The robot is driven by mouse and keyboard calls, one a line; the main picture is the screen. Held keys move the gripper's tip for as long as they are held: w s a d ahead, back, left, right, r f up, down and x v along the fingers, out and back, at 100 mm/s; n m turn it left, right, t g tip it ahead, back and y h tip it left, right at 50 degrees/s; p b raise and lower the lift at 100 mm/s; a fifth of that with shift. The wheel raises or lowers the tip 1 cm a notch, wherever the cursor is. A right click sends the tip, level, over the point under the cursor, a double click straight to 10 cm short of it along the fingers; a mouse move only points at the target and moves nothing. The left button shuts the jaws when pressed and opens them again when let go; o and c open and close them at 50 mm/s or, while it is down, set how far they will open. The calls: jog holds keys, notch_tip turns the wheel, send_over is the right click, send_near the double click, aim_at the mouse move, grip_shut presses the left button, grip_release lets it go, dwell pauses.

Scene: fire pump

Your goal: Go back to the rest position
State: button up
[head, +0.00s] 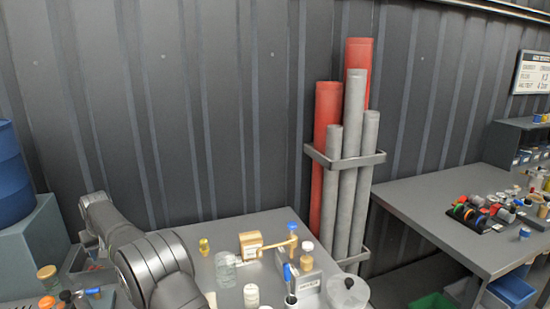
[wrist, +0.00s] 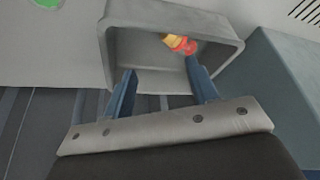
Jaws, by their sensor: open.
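My gripper (wrist: 161,70) shows in the wrist view, with two blue fingers spread apart and nothing between them. Its fingertips are at the near side of a grey open box (wrist: 235,47), and I cannot tell whether they touch it. A small red and yellow object (wrist: 180,43) is inside the box, beyond the fingertips. In the head view my dark arm rises at the lower left, and my gripper is hidden or out of the picture.
Red and grey pipes (head: 357,115) stand in a wall rack. A second table (head: 425,205) is at right. A blue drum (head: 12,175) is at left.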

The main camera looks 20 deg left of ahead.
jog(key=shift+a+f, duration=0.1)
jog(key=shift+f, duration=0.4)
